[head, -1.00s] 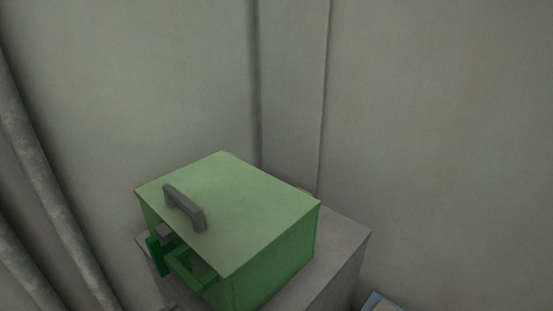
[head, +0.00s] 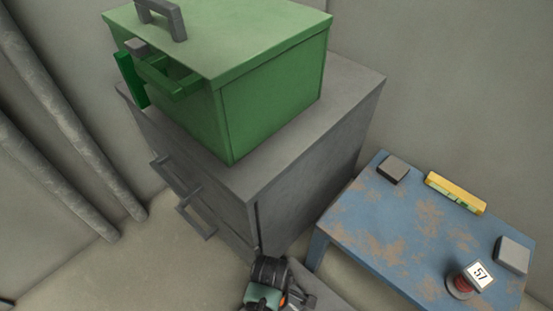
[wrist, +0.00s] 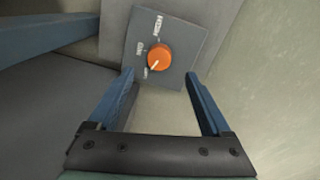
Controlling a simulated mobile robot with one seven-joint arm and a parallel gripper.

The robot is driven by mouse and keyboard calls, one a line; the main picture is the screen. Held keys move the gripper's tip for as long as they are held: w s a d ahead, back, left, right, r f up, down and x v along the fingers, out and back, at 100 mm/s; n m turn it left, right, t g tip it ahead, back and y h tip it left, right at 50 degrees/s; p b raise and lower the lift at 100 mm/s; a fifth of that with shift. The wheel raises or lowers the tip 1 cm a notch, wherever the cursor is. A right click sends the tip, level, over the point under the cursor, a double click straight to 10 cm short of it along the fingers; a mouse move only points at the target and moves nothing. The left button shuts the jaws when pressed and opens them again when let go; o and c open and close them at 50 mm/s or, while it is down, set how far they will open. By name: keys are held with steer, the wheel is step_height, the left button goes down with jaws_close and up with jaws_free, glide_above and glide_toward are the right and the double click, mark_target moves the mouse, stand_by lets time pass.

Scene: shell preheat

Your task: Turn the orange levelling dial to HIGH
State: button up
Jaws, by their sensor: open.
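The orange levelling dial (wrist: 160,57) sits on a grey plate (wrist: 184,52) in the wrist view. Its white pointer mark aims to the lower left, toward the lowest of the white labels on the plate's left side. The lettering is rotated and too small to read surely. My gripper (wrist: 159,76) is open, with one blue finger on each side, just below the dial in the picture. Nothing is between the fingers, and they appear apart from the dial. In the head view, my dark and teal wrist (head: 266,284) shows at the bottom edge; the fingertips cannot be made out there.
A green box with a handle (head: 235,60) stands on a grey drawer cabinet (head: 300,165). Pipes (head: 60,110) run along the left wall.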

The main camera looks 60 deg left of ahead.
steer(key=f+b, duration=0.1)
steer(key=f, duration=0.1)
steer(key=f+b, duration=0.3)
steer(key=f, duration=0.2)
steer(key=shift+w+a+b, duration=0.15)
steer(key=shift+w+b, duration=0.1)
steer(key=shift+b, duration=0.05)
jaws_close()
